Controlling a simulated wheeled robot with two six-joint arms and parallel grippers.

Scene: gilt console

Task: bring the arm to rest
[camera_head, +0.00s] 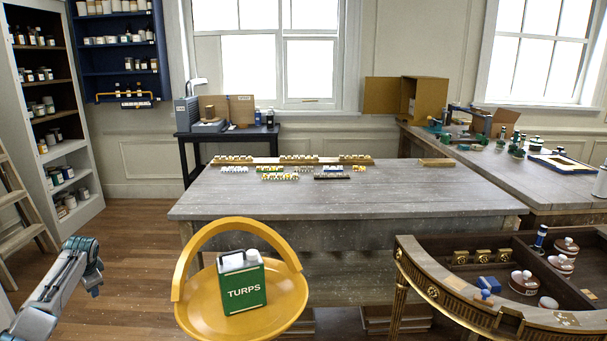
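My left arm comes in from the left edge, and its end with the gripper (93,279) hangs over the wooden floor at the lower left. It is small and dark there, and I cannot make out whether the fingers are open or shut. It is well apart from the yellow carrier and touches nothing that I can see. My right gripper does not show in the head view.
A yellow carrier (190,316) with an arched handle holds a green TURPS can (242,283) at front centre. The gilt console (443,288), with pots inside, stands at front right. A grey worktable (330,195) lies behind. Open floor (140,230) lies left of it, beside shelves and a ladder (22,205).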

